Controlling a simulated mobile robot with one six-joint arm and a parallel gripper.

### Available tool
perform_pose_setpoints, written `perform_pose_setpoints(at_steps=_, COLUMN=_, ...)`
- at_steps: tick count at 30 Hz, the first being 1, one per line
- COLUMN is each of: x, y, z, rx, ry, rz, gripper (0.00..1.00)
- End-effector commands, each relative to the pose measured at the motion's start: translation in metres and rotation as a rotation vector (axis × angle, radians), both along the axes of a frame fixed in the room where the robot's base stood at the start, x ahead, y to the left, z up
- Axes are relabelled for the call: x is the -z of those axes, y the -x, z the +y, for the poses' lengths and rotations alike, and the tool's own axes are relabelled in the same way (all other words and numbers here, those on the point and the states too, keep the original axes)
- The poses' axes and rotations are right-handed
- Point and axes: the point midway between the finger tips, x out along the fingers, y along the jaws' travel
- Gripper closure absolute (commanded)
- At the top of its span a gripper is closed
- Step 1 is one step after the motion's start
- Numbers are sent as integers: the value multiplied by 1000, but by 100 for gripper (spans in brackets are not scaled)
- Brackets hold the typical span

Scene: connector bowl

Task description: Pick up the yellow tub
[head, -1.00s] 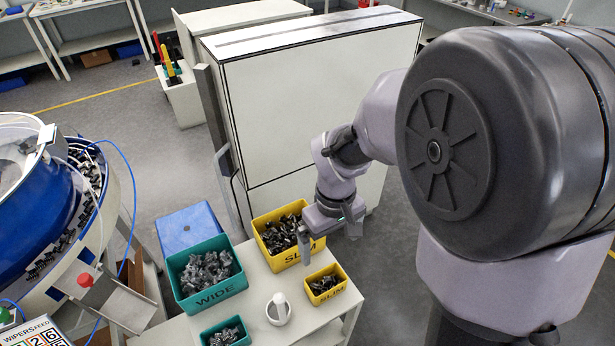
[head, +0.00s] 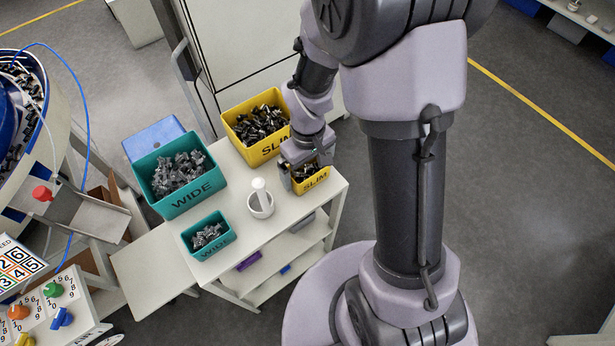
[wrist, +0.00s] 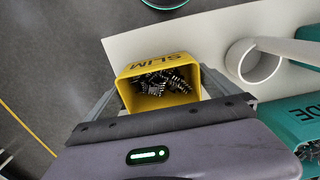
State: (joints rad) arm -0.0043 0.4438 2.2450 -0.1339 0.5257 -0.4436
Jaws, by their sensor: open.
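The small yellow tub (head: 318,182), marked SLIM and filled with dark connector parts, stands upright near the right edge of the white table. My gripper (head: 306,160) is over it, pointing down and open. In the wrist view the tub (wrist: 155,72) sits between the two spread fingers, one on its left and one on its right. I cannot tell whether either finger touches it. The gripper body hides the tub's near lower part in that view.
A larger yellow SLIM bin (head: 249,154) stands just behind and left. A white cup with a rod (head: 260,207), a small teal tub (head: 216,250) and a large teal WIDE bin (head: 192,203) are further left. The table's (head: 300,215) front right is clear.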

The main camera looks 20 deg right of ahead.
Motion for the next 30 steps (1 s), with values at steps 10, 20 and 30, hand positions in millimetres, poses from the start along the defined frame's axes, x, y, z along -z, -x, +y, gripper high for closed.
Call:
perform_pose_setpoints(at_steps=10, x=0, y=0, z=0, rx=0, ry=0, rz=-1, gripper=31)
perform_pose_setpoints(at_steps=20, x=-1, y=0, z=0, rx=0, ry=0, rz=-1, gripper=52)
perform_pose_setpoints(at_steps=30, x=-43, y=-1, z=0, rx=0, ry=-1, rz=-2, gripper=52)
